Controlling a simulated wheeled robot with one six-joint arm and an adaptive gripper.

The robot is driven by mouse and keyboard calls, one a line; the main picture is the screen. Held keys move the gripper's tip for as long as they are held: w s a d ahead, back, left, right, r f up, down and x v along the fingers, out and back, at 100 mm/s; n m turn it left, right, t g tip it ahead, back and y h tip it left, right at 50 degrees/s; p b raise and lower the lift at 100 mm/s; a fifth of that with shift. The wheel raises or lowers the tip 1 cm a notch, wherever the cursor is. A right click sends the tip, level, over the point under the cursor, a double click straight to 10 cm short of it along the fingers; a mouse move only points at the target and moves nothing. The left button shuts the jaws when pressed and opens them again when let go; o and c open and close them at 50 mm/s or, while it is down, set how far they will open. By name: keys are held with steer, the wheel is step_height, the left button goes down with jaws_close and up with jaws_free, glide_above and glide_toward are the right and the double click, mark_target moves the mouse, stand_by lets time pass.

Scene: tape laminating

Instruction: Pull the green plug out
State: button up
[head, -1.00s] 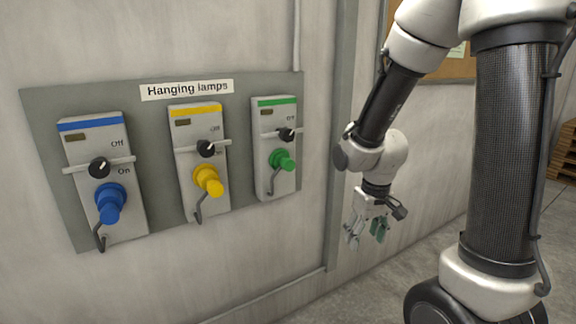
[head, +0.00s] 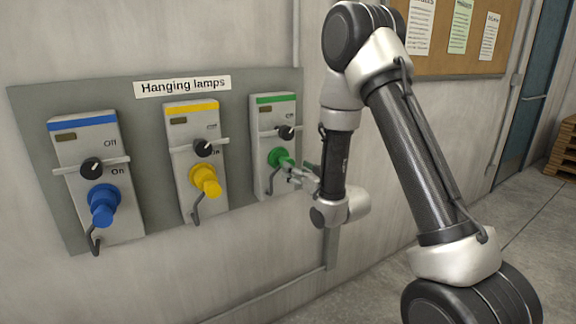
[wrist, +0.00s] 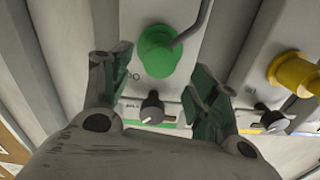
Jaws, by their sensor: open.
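The green plug (head: 279,156) sits in the socket of the right-hand switch box (head: 264,182), below its black knob (head: 286,132). My gripper (head: 303,174) is just right of the plug and close to it. In the wrist view the green plug (wrist: 158,54) shows between the two spread fingertips of my gripper (wrist: 161,68). The fingers are open, with a gap visible on each side of the plug. A grey cable runs from the plug in the wrist view. I cannot tell how far the plug lies between the fingers in depth.
The yellow plug (head: 206,181) and blue plug (head: 103,205) sit in the neighbouring boxes to the left. All three boxes are on a grey wall panel (head: 32,130) labelled Hanging lamps. Each has a black knob and a crossbar.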

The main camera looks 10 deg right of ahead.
mark_target(281, 160)
steer(key=x, duration=0.6)
